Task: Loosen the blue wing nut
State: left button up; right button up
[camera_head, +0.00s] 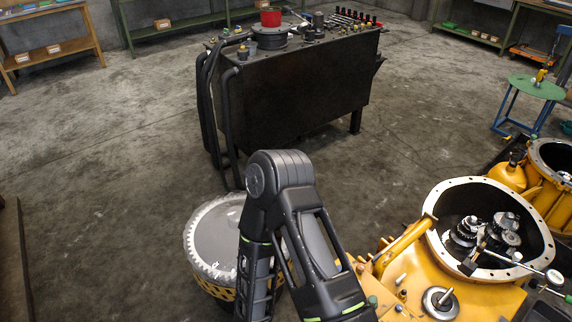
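I cannot make out the blue wing nut anywhere in the head view. A yellow transmission housing (408,276) stands at the lower right, with a round bolted flange (432,207) open at the top. Dark and silver gears (484,232) show inside it. One of my dark arms, bent at the elbow, rises from the bottom middle and hides part of the floor and the housing's left side. Neither gripper shows in the frame.
A grey-topped round drum (212,238) stands behind my arm. A green-topped stool (522,87) is at the right. The concrete floor at the left is clear.

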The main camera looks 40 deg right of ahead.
aim_at(374, 260)
jog(key=i+l+u, duration=0.2)
jog(key=i, duration=1.25)
jog(key=j+z, duration=0.1)
jog(key=z, duration=4.05)
jog(key=i, duration=0.45)
